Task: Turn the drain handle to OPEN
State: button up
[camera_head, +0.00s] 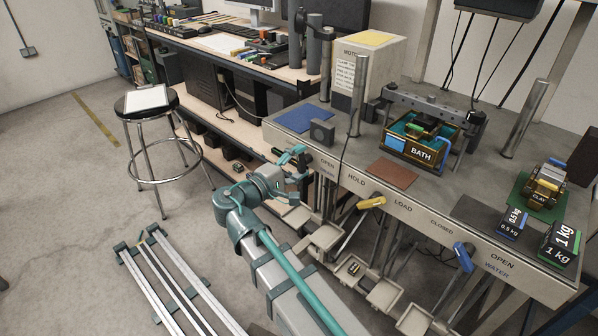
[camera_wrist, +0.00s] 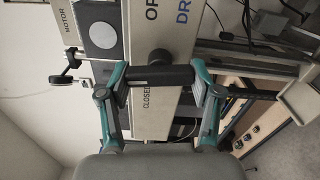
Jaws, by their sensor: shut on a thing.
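The drain handle (camera_wrist: 160,77) is a black lever with a round hub, on the panel between the CLOSED lettering (camera_wrist: 147,97) and the partly cut-off OPEN and DRAIN lettering. In the wrist view its bar lies across the picture, between the teal fingers. My gripper (camera_wrist: 162,82) is shut on it, one dark fingertip at each end of the bar. In the head view my gripper (camera_head: 299,163) is at the bench's left front edge, left of the OPEN DRAIN lettering (camera_head: 327,168). There the handle is hidden or too small to tell.
A yellow lever (camera_head: 372,202) and a blue lever (camera_head: 463,257) stick out from the same bench front, farther right. Several pale trays (camera_head: 327,237) are below it. A stool (camera_head: 147,104) and metal rails (camera_head: 165,285) stand on the floor at left.

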jog(key=m+b, duration=0.6)
jog(key=shift+f, duration=0.1)
jog(key=m+b, duration=0.2)
jog(key=m, duration=0.1)
jog(key=m+b, duration=0.1)
jog(key=b, duration=0.1)
jog(key=shift+r, duration=0.25)
jog(key=shift+m, duration=0.4)
jog(key=o, duration=1.2)
jog(key=shift+r, duration=0.1)
jog(key=shift+c, duration=0.2)
jog(key=shift+s, duration=0.1)
jog(key=v, duration=1.2)
